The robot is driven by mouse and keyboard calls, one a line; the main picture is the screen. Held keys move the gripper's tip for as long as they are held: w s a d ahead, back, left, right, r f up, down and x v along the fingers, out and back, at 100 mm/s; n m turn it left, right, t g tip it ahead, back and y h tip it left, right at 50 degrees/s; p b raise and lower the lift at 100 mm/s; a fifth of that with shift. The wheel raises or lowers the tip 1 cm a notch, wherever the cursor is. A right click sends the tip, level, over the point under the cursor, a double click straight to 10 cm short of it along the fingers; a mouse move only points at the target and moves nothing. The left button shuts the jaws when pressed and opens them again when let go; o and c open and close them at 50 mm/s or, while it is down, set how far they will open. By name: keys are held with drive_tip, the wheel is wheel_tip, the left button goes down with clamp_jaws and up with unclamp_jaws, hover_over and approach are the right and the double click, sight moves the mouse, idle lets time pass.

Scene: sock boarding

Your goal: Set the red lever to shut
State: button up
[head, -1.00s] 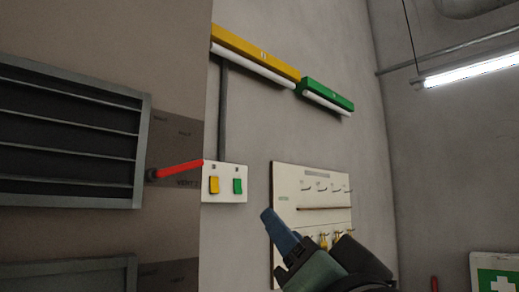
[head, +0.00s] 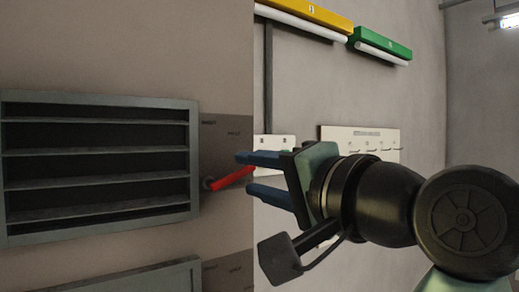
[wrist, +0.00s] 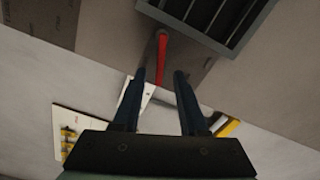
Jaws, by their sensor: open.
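The red lever (head: 232,179) sticks out from a pivot at the right side of the upper louvred vent (head: 195,165). In the head view its free end points right and slightly up. My gripper (head: 245,173) is open, with one blue finger above the lever's free end and one below it. In the wrist view the red lever (wrist: 162,58) reaches between the tips of my gripper (wrist: 160,75), with a gap seen on each side. I cannot tell whether a finger touches it. Small dark lettering (head: 234,132) beside the vent is too small to read surely.
A second vent (head: 120,280) sits below the first. A white switch plate (head: 274,146) is partly hidden behind my gripper. A pale hook board (head: 360,140) hangs to the right, below yellow (head: 305,12) and green (head: 380,42) lamp housings.

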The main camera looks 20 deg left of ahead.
sight(244, 173)
drive_tip(key=shift+p+x, duration=0.65)
drive_tip(key=shift+x, duration=1.2)
clamp_jaws()
